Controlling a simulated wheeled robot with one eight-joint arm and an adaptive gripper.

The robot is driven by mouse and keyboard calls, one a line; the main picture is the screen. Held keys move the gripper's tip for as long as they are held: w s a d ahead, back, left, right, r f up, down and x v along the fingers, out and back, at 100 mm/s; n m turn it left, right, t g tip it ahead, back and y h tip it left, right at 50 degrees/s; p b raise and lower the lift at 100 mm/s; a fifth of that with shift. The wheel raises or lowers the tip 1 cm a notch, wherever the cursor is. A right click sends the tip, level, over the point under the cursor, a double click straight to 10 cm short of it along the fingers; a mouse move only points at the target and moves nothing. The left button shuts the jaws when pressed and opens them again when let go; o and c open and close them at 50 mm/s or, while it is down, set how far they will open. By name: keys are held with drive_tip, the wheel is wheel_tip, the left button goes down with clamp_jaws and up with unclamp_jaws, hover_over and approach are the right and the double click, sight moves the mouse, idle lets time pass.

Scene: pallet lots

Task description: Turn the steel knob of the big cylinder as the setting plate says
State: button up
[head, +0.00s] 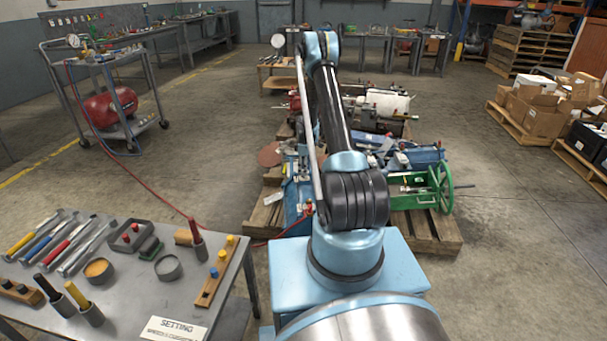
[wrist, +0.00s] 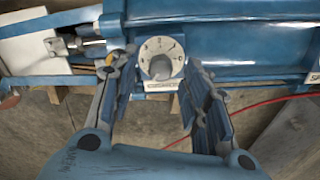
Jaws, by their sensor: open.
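The steel knob (wrist: 160,68) shows in the wrist view, at the centre of a pale round dial (wrist: 149,46) with dark marks and figures. The dial sits on the side of the big blue cylinder (wrist: 235,45). My gripper (wrist: 160,64) is open, with one finger on each side of the dial; I cannot tell whether either touches it. A small white label (wrist: 163,86) below the dial is too blurred to read. The setting plate (head: 176,329) lies on the near bench in the head view, headed "SETTING"; its lower line is cut off. My arm hides the gripper there.
A red hose (wrist: 252,104) runs beside the cylinder, and a steel fitting (wrist: 72,45) is at its left. The pallet (head: 425,232) carries other machinery, including a green handwheel (head: 446,187). The bench (head: 130,300) holds several tools at left.

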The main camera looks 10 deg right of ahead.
drive_tip(key=shift+f, duration=0.95)
clamp_jaws()
drive_tip(key=shift+m, duration=0.3)
